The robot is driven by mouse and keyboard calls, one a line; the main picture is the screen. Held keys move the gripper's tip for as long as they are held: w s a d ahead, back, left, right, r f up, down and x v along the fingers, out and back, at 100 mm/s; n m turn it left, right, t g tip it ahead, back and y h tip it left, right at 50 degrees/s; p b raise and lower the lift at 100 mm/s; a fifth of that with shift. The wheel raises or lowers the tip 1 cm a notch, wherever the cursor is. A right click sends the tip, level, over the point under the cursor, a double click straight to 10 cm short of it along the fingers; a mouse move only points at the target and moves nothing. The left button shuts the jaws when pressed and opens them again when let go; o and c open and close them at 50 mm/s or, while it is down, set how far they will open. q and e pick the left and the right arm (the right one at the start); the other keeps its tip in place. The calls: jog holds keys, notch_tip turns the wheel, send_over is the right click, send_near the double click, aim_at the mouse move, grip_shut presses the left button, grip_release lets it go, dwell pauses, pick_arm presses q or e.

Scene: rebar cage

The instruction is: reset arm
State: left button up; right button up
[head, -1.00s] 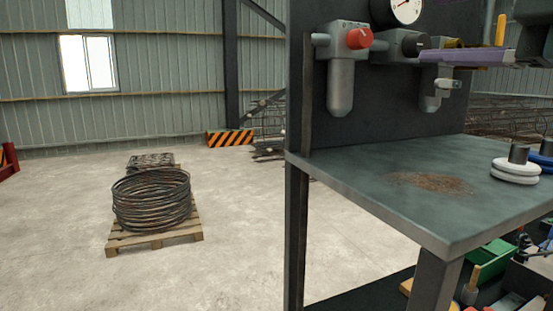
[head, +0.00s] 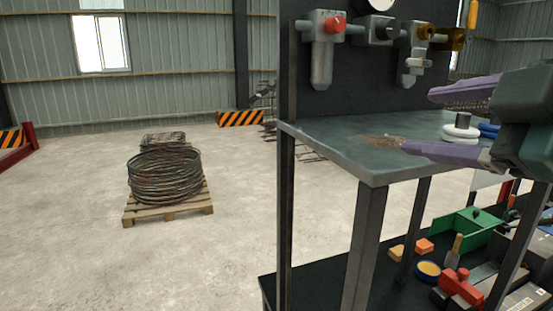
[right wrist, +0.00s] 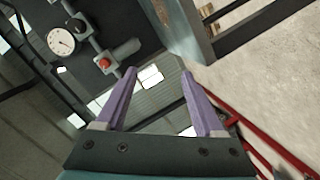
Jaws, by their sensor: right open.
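My right gripper (head: 418,121) comes in from the right edge in the head view, over the grey-green bench top (head: 345,150). Its two purple fingers are spread apart with nothing between them. The lower finger overlaps the bench top in the picture; I cannot tell whether it touches. In the right wrist view my right gripper (right wrist: 158,75) also shows open and empty, with wall and window behind it. My left gripper is not in view.
The bench's back panel carries a red-knobbed regulator (head: 335,24) and other fittings. A white spool (head: 460,133) stands on the bench.

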jog(key=s+f+m+g+h, duration=0.1)
jog(key=s+f+m+g, duration=0.4)
jog(key=s+f, duration=0.5)
jog(key=s+d+f+m+g+h, duration=0.1)
jog(key=s+f+m+g+h, duration=0.1)
jog(key=s+f+m+g, duration=0.4)
jog(key=s+f+m+p, duration=0.1)
jog(key=s+f, duration=0.4)
jog(key=s, duration=0.5)
jog(key=shift+d+h, duration=0.25)
jog(key=shift+h, duration=0.05)
jog(key=shift+f, duration=0.1)
